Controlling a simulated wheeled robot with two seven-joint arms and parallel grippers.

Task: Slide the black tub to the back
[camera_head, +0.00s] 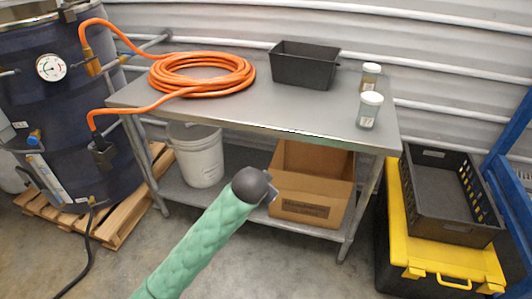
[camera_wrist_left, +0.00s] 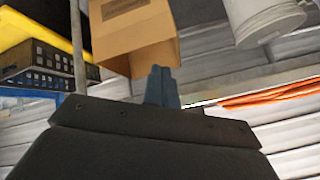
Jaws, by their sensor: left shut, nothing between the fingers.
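The black tub (camera_head: 303,68) stands upright on the metal table (camera_head: 280,110), near its back edge and right of the orange hose coil. My left gripper (camera_head: 271,190) is in front of the table, lower in the picture than the tabletop and well apart from the tub. Its fingers (camera_wrist_left: 162,86) show pressed together and empty in the left wrist view. The tub does not show in the left wrist view. My right gripper is in no view.
An orange hose coil (camera_head: 203,73) lies left of the tub; two lidded jars (camera_head: 370,108) stand to its right. A white bucket (camera_head: 195,157) and cardboard box (camera_head: 312,192) sit on the lower shelf. A black crate (camera_head: 450,198) rests on a yellow-lidded box (camera_head: 400,245) at right.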

